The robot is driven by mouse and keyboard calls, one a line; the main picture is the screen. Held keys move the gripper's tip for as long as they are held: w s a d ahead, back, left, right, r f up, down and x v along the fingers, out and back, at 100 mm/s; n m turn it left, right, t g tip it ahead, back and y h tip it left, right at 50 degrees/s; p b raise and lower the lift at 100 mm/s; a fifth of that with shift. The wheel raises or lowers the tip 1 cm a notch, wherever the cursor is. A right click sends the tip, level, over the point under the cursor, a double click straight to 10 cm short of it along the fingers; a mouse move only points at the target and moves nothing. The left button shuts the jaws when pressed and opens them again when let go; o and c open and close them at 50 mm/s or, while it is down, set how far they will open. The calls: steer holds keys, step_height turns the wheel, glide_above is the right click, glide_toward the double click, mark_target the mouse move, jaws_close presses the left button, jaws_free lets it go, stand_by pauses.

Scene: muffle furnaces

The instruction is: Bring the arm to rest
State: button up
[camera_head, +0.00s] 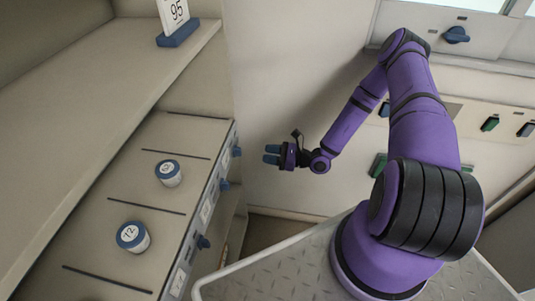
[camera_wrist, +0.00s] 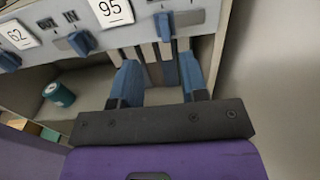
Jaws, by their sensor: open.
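My purple arm reaches up and bends left in the head view. My gripper (camera_head: 269,154) is open and empty, its blue fingers pointing left toward the counter's front, with clear air around it. In the wrist view my gripper (camera_wrist: 158,62) shows two blue fingers spread apart, with nothing between them. Beyond the fingers is a grey front panel (camera_wrist: 150,30) with blue knobs and number cards, one reading 95. I cannot tell the exact distance between the fingertips and the panel.
Two blue-lidded jars, one whitish (camera_head: 168,173) and one marked 72 (camera_head: 132,237), stand on the counter at left. A 95 card (camera_head: 174,14) stands on the upper shelf. A teal jar (camera_wrist: 59,94) sits on a lower shelf. Switches (camera_head: 490,124) line the right wall.

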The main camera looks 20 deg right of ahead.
steer(key=shift+r, duration=0.1)
steer(key=s+a+r+n+g+h, duration=0.1)
steer(key=s+r+n+g+h, duration=0.2)
steer(key=r+n+g, duration=0.85)
steer(key=s+a+r+n+g+h, duration=0.15)
steer(key=s+r+n, duration=0.35)
steer(key=r, duration=1.4)
steer(key=s+d+r+n+t+h, duration=0.3)
steer(key=s+r+n+t+h, duration=0.4)
steer(key=s+r, duration=1.2)
steer(key=shift+d+r+n+t+h, duration=0.2)
steer(key=shift+r+n+t+h, duration=0.2)
steer(key=shift+r+n+h, duration=0.85)
steer(key=shift+f+m+h, duration=0.25)
steer(key=shift+m+h, duration=0.05)
steer(key=shift+m, duration=0.1)
